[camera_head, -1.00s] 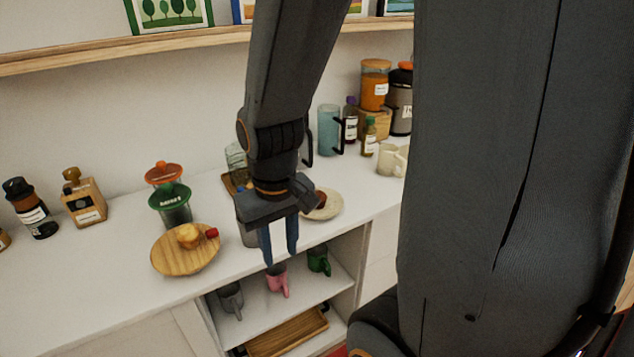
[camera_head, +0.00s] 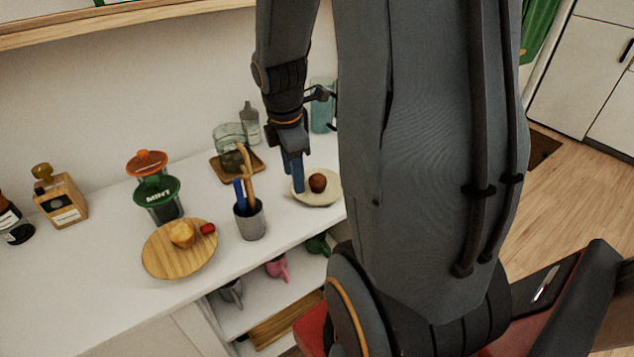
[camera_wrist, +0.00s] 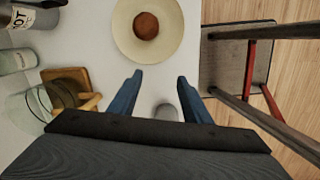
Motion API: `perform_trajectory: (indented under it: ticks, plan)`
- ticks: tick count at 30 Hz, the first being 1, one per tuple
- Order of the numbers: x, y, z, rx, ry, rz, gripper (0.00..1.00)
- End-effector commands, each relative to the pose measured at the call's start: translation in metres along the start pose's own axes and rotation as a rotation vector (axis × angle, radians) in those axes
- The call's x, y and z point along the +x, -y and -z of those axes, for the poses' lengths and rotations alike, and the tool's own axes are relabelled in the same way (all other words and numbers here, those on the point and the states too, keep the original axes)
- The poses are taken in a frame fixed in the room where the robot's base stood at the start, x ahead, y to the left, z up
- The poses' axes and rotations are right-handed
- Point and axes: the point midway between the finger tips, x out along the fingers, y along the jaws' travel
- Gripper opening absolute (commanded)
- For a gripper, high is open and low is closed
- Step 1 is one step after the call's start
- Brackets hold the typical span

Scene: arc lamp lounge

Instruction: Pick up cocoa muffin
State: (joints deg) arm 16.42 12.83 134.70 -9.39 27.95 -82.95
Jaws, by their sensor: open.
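The cocoa muffin (camera_head: 317,182) is a small brown round cake on a cream plate (camera_head: 328,200) on the white counter, in the head view. It also shows near the top middle of the wrist view (camera_wrist: 146,26), centred on its plate (camera_wrist: 125,45). My gripper (camera_head: 293,175) is open with blue fingers, just left of the muffin in the head view. In the wrist view the fingers of my gripper (camera_wrist: 160,82) are apart with nothing between them that they touch; the muffin lies beyond their tips.
A grey cup (camera_head: 251,222) with utensils stands left of the plate. A wooden plate (camera_head: 165,258) holds a yellowish muffin (camera_head: 182,234) and a red item (camera_head: 207,229). A glass vessel on a wooden tray (camera_head: 222,172) stands behind. An open shelf with mugs is below.

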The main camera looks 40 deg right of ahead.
Motion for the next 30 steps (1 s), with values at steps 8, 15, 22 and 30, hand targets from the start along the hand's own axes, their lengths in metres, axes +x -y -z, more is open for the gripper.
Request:
perform_trajectory:
  ticks: [8,15,22,30]
  plan:
    - [0.011,-0.025,-0.052,-0.473,0.036,0.008,0.44]
    - [0.02,-0.031,-0.065,-0.604,0.044,0.014,0.44]
    - [0.041,-0.031,-0.066,-0.607,0.044,0.013,0.44]
    - [0.069,-0.036,-0.069,-0.606,0.043,0.014,0.44]
